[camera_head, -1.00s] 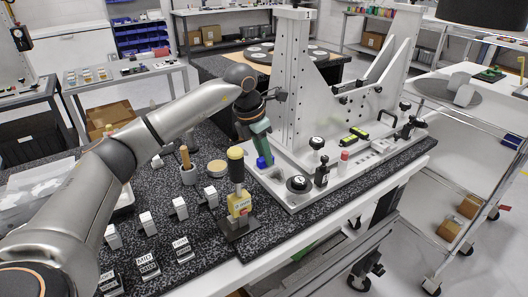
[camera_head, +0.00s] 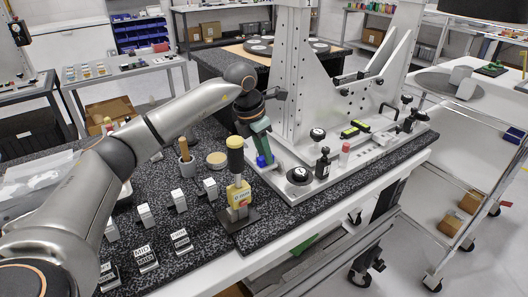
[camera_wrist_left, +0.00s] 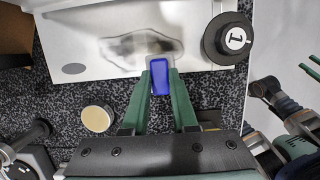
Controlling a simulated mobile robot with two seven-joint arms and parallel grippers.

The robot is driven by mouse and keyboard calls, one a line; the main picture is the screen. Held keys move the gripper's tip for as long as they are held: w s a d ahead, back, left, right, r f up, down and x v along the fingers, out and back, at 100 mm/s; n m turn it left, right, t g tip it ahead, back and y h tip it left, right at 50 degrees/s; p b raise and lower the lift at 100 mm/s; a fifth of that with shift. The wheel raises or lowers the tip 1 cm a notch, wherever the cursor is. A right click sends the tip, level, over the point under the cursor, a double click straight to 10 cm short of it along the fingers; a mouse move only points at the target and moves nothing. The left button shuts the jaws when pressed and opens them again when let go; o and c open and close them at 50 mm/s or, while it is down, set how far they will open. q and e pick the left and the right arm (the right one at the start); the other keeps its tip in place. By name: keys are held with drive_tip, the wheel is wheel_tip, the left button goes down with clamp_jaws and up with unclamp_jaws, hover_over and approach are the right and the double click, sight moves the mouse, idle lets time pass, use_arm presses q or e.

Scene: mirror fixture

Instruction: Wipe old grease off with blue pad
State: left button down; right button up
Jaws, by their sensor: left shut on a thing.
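My left gripper (camera_head: 262,150) is shut on the blue pad (camera_head: 263,161), low over the near left end of the pale fixture's base plate (camera_head: 285,185). In the left wrist view the blue pad (camera_wrist_left: 159,76) sits between the green fingertips, at the lower edge of a grey grease smear (camera_wrist_left: 130,46) on the plate. I cannot tell whether the pad touches the plate. Green finger-like parts (camera_wrist_left: 311,68), perhaps of my right gripper, show at the right edge of the wrist view; the right gripper is not in the head view.
A round black knob marked 1 (camera_wrist_left: 234,38) stands on the plate right of the smear.

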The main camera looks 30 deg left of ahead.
use_arm(q)
drive_tip(key=shift+f+b, duration=0.45)
drive_tip(key=shift+f, duration=0.45)
